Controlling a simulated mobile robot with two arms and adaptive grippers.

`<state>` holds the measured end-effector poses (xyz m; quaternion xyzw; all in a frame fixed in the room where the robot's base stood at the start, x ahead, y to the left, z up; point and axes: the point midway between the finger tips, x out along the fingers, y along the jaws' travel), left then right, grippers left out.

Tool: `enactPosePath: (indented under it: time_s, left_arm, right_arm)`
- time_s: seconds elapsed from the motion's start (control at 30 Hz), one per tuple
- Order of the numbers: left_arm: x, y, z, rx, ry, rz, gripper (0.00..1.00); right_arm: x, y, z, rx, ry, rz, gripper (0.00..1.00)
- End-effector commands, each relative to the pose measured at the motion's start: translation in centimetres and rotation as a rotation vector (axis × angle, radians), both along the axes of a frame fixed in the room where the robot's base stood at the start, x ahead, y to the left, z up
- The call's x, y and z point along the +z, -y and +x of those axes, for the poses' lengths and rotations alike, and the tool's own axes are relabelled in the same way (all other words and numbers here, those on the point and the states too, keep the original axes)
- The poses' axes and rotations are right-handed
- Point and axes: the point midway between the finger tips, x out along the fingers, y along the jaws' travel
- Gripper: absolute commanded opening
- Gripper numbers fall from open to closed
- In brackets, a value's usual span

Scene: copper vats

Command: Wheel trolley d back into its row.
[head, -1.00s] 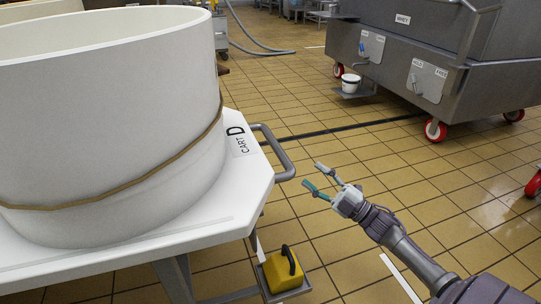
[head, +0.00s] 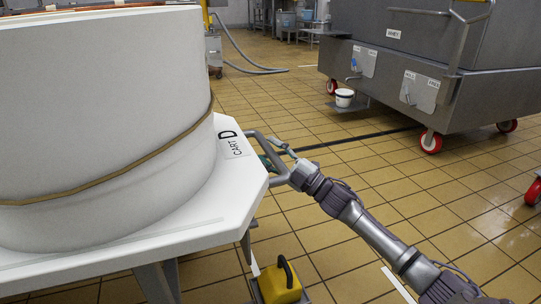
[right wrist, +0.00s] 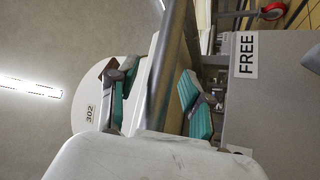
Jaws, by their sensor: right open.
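Trolley D (head: 250,178) stands at the left in the head view, with a white top marked "CART D". A large white tub (head: 90,110) with a brown cord around it stands on the top. A grey tubular handle (head: 255,138) sticks out from the trolley's right side. My right gripper (head: 273,156) is at this handle, its fingers partly hidden by the bar. In the right wrist view, the bar (right wrist: 176,55) runs between the open teal-padded fingers (right wrist: 160,92); I cannot tell whether they touch it. My left gripper is not in view.
A yellow box (head: 279,284) with a black handle sits low beside the trolley. A large grey wheeled vat (head: 385,72) stands at the back right, with a white bucket (head: 344,98) near it. A hose (head: 250,68) lies behind. The tiled floor between is clear.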

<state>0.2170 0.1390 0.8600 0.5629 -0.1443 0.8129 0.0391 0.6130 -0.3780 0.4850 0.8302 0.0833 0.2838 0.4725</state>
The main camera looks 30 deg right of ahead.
Motion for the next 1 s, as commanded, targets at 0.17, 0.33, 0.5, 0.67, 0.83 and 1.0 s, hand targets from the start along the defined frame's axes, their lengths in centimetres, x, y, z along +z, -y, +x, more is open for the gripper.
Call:
enactPosePath:
  time_s: [0.17, 0.33, 0.5, 0.67, 0.83, 1.0]
  left_arm:
    - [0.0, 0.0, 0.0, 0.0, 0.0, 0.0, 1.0]
    - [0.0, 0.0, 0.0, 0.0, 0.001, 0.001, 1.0]
    - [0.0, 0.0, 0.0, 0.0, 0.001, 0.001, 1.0]
    - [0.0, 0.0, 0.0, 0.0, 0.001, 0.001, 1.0]
    - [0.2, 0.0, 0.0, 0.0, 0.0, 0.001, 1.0]
    - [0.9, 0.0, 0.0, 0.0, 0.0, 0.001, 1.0]
  right_arm:
    - [0.0, 0.0, 0.0, 0.0, 0.0, 0.0, 0.46]
    - [0.0, 0.0, 0.0, 0.0, 0.0, 0.001, 0.18]
    - [0.0, 0.0, 0.0, 0.0, 0.0, 0.001, 0.0]
    - [-0.1, 0.0, 0.0, 0.0, 0.0, 0.001, 0.0]
    - [0.0, -0.2, 0.0, 0.001, -0.001, 0.002, 0.0]
    - [0.2, -1.7, 0.3, 0.005, 0.0, 0.004, 0.0]
